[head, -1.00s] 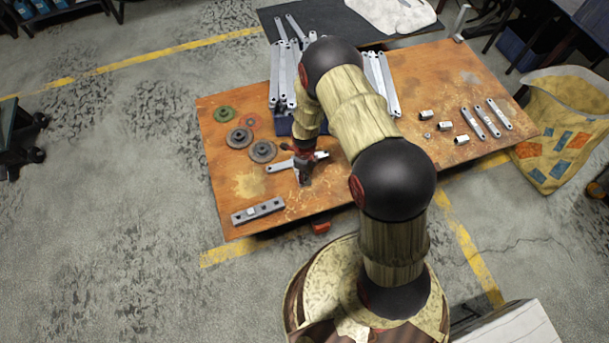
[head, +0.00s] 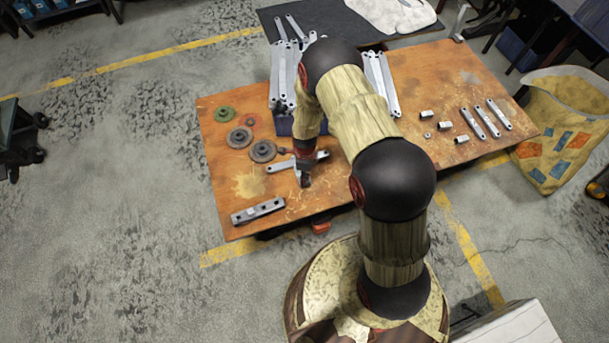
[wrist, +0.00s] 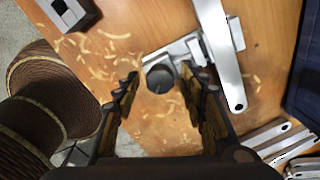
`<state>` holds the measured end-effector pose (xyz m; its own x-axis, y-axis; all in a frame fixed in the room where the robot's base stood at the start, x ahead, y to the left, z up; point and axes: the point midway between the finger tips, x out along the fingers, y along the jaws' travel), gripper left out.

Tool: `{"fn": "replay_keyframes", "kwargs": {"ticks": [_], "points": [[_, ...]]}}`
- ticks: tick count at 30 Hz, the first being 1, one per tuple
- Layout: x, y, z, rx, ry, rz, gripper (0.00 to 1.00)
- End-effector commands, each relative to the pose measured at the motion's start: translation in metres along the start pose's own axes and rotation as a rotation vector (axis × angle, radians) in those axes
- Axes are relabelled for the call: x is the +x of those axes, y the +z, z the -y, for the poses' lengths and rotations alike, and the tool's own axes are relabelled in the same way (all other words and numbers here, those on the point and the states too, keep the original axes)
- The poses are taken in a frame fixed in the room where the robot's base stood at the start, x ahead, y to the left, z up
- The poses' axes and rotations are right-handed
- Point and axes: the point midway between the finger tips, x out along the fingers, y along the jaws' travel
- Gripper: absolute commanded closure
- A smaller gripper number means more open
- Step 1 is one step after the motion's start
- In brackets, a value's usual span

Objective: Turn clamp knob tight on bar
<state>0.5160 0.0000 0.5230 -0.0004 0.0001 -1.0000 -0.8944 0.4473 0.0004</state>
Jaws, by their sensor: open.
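The clamp is a small light-metal body (wrist: 188,48) with a round dark knob (wrist: 159,76), lying on the orange-brown table. A flat silver bar (wrist: 221,55) with a hole near its end runs across the clamp in the wrist view. The bar (head: 281,166) also shows in the head view, partly behind my gripper (head: 305,176). My gripper (wrist: 163,82) is open, with one finger on each side of the knob in the wrist view. The right finger looks close to the knob; I cannot tell whether it touches. The clamp is mostly hidden in the head view.
A drilled metal block (head: 257,211) lies near the table's front left edge. Dark round discs (head: 263,151) and a green disc (head: 225,113) lie at the left. Small metal parts (head: 445,126) lie at the right.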

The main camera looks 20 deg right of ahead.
Motion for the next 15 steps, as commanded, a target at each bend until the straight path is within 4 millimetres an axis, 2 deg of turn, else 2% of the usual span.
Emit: {"fn": "replay_keyframes", "kwargs": {"ticks": [15], "points": [[0.0,0.0,0.0,-0.481,0.0,0.0,0.58]]}}
